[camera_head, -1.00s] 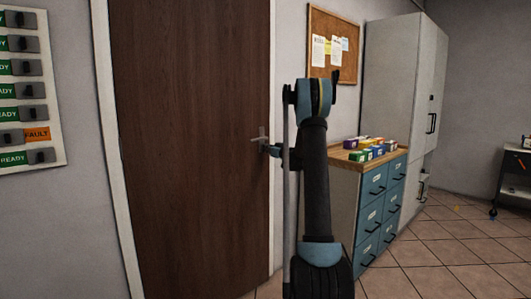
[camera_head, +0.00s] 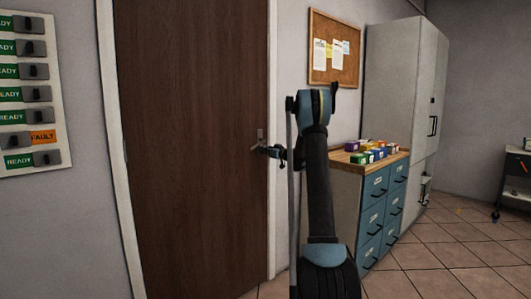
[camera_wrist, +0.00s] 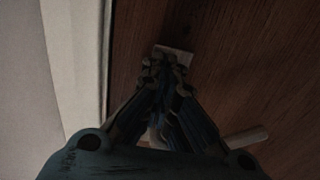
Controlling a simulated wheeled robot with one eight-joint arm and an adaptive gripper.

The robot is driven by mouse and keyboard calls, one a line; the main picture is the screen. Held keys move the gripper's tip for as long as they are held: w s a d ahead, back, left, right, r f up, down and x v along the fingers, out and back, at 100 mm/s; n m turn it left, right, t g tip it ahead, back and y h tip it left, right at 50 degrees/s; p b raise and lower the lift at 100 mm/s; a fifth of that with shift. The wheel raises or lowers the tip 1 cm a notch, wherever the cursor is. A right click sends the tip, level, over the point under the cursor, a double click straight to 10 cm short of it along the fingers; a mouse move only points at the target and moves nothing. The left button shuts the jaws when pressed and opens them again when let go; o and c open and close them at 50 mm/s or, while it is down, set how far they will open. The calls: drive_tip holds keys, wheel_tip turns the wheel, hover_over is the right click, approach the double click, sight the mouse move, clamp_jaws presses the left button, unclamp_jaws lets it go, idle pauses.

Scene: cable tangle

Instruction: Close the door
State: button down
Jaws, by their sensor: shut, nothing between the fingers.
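The brown door (camera_head: 190,150) fills the left middle of the head view and looks flush or nearly flush with its pale frame (camera_head: 272,90). I cannot tell whether it is latched. Its metal handle (camera_head: 259,138) is near the right edge, with the lever pointing left and slightly down. My gripper (camera_head: 266,151) is shut and empty, right beside the handle. In the wrist view, the closed fingertips (camera_wrist: 165,65) lie over the handle's plate (camera_wrist: 178,53), and part of the lever (camera_wrist: 246,138) shows at right. Contact with the door cannot be told.
A blue-drawer cabinet (camera_head: 382,205) with small coloured boxes on top stands right of my arm. A tall grey cabinet (camera_head: 392,85) is behind it. A switch panel (camera_head: 30,100) hangs on the left wall. Tiled floor (camera_head: 440,265) is open at right.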

drive_tip(key=v, duration=1.4)
drive_tip(key=s+a+f+m+g+h, duration=0.1)
drive_tip(key=s+a+g, duration=0.35)
drive_tip(key=s, duration=1.05)
drive_tip(key=s+a+f+g+h, duration=0.1)
drive_tip(key=s+a+g+h, duration=0.15)
drive_tip(key=s+a, duration=0.75)
drive_tip(key=s+d+f+m+g+h, duration=0.1)
drive_tip(key=s+d+f, duration=0.3)
drive_tip(key=s, duration=0.9)
drive_tip(key=s+d+f+m+g+h, duration=0.2)
drive_tip(key=s+f, duration=0.5)
drive_tip(key=s, duration=0.6)
drive_tip(key=s+d+f+m+g+h, duration=0.2)
drive_tip(key=s+d+f, duration=0.4)
drive_tip(key=s, duration=0.7)
drive_tip(key=shift+s+d+f+m+h, duration=0.35)
drive_tip(key=shift+d+m+h, duration=0.3)
drive_tip(key=shift+h, duration=0.6)
drive_tip(key=shift+a, duration=0.2)
